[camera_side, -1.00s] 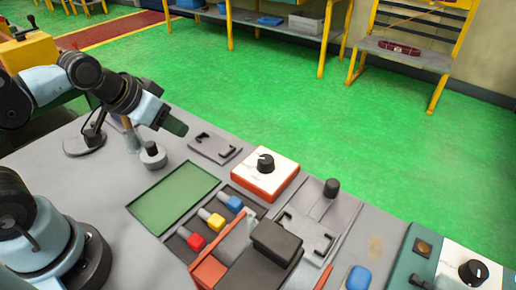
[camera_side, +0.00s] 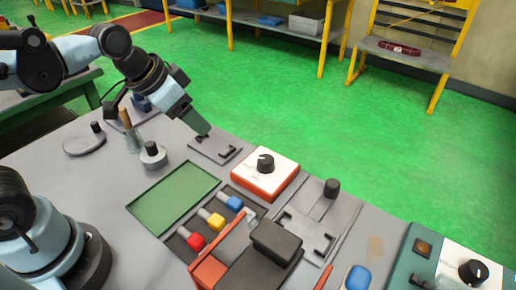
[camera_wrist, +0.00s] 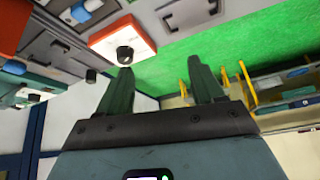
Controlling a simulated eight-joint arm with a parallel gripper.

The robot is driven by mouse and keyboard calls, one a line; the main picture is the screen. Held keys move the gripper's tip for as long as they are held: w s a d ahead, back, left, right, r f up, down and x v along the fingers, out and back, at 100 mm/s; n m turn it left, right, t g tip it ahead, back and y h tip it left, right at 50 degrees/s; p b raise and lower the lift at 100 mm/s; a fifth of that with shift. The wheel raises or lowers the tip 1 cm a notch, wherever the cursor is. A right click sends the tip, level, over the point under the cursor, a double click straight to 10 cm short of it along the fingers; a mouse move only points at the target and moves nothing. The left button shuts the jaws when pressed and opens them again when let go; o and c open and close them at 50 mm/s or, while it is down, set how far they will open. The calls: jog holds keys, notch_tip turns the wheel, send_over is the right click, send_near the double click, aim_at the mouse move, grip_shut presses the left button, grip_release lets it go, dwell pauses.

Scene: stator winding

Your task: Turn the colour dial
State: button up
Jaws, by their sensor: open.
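A black dial knob (camera_side: 265,163) with a pale mark sits upright on a white-topped orange box (camera_side: 262,187) near the middle of the table. The knob (camera_wrist: 124,54) and box (camera_wrist: 112,36) also show at the upper left of the wrist view, by the tip of the left finger. My gripper (camera_side: 202,131) is above the grey plate, left of and higher than the knob, and apart from it. In the wrist view my gripper (camera_wrist: 162,66) has its two fingers spread with nothing between them. A second black knob (camera_side: 473,271) stands on a white-and-green unit at the lower right.
Red, yellow and blue spools (camera_side: 215,221) stand in slots in front. A black block (camera_side: 275,240) and a grey fixture with a black knob (camera_side: 331,188) are nearby. The green panel (camera_side: 173,197) is bare.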

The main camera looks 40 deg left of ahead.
aim_at(266, 159)
jog(key=w+d+m+g+h, duration=0.2)
jog(key=w+d+m+g, duration=0.1)
jog(key=w+d+m, duration=0.4)
jog(key=shift+n, duration=0.4)
jog(key=x, duration=1.2)
jog(key=shift+s+d, duration=0.35)
jog(key=shift+s, duration=0.05)
jog(key=c, duration=1.1)
jog(key=shift+o, duration=0.2)
